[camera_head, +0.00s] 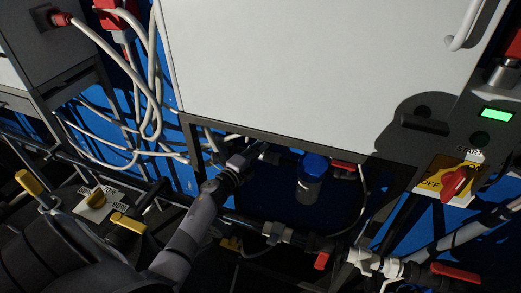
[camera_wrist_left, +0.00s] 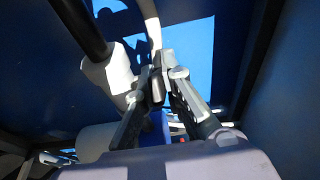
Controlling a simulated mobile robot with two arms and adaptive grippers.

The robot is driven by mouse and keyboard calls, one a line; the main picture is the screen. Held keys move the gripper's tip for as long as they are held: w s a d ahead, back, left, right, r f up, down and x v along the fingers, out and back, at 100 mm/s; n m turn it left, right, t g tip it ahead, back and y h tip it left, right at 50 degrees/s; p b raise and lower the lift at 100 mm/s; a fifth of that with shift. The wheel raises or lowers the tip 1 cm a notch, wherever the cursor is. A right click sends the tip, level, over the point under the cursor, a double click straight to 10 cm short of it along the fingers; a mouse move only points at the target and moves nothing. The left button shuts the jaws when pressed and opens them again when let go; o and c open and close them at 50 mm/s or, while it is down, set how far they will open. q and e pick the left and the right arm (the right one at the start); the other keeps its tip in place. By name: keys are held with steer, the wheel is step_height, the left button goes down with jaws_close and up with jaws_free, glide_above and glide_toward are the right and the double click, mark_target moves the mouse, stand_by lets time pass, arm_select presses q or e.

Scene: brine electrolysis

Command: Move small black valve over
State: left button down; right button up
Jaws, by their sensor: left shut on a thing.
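My left gripper (camera_head: 258,152) reaches in from the lower left, under the bottom edge of the large white cabinet. In the left wrist view, my left gripper (camera_wrist_left: 160,82) has its two fingers closed together around a small dark piece. This piece looks like the small black valve (camera_wrist_left: 158,88); its shape is mostly hidden by the fingers. In the head view the valve cannot be made out against the dark space around the fingertips. My right gripper does not show in either view.
The white cabinet (camera_head: 310,70) hangs low over the gripper. A blue-capped cylinder (camera_head: 312,178) stands just right of it. Pipes with a red-handled valve (camera_head: 455,272) cross the lower right. White hoses (camera_head: 150,100) run at left. A red switch (camera_head: 455,182) sits at right.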

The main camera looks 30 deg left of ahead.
arm_select(q)
steer(key=shift+a+m+h+b, duration=0.25)
steer(key=shift+m+h, duration=0.35)
steer(key=shift+h, duration=0.4)
steer(key=shift+w+h, duration=0.1)
steer(key=shift+h, duration=0.2)
steer(key=c, duration=2)
jaws_free()
steer(key=shift+d, duration=0.15)
